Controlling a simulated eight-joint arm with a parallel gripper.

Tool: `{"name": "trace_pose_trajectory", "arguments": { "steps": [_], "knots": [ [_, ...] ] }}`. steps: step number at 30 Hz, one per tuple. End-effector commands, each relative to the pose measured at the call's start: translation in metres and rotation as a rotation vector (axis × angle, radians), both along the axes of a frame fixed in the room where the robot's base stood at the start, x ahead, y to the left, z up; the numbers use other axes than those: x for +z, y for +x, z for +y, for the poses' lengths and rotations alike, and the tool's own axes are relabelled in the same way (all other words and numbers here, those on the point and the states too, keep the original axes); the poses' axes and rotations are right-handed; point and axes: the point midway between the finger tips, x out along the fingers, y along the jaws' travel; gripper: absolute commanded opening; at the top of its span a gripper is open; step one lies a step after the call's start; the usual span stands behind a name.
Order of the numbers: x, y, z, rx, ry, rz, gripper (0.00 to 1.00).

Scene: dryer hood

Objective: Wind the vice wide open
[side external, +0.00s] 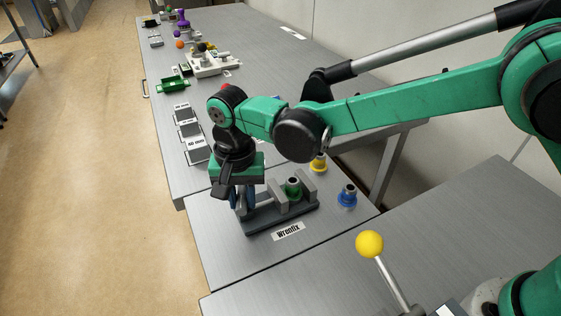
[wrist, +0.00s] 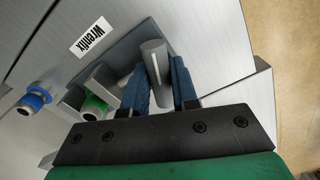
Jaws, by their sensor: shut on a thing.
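The vice (side external: 262,219) stands on the near bench, with a dark base and grey upright jaws. A green piece (side external: 292,188) with a grey top sits between the jaws; it also shows in the wrist view (wrist: 95,106). My gripper (side external: 243,203) points down at the left end of the vice. In the wrist view, its blue fingers (wrist: 161,85) are shut on a grey bar (wrist: 154,55), which looks like the vice handle. In the side view my fingers and wrist hide most of that bar. The screw is not clearly visible.
A blue piece (side external: 347,197) and a yellow piece (side external: 319,164) stand right of and behind the vice. A "Wrenfix" label (side external: 288,231) lies in front. A yellow-knobbed lever (side external: 370,244) rises nearer the camera. Trays and a green bin (side external: 174,85) lie farther back.

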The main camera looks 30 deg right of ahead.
Motion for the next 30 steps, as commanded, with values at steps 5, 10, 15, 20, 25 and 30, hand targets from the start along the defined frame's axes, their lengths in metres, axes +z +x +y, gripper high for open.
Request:
{"name": "trace_pose_trajectory", "arguments": {
  "steps": [5,10,15,20,25,30],
  "knots": [
    [0.0005,0.0,0.0,0.159,0.0,0.0,0.0],
    [0.0005,0.0,0.0,0.171,0.0,0.0,0.0],
    [0.0006,0.0,-0.0001,0.236,0.0,0.0,0.0],
    [0.0005,0.0,-0.0001,0.313,0.0,0.0,0.46],
    [0.0003,0.0,0.0,0.312,0.0,0.0,0.6],
    [0.0006,0.0,0.0,0.311,0.0,0.0,0.6]
  ]
}}
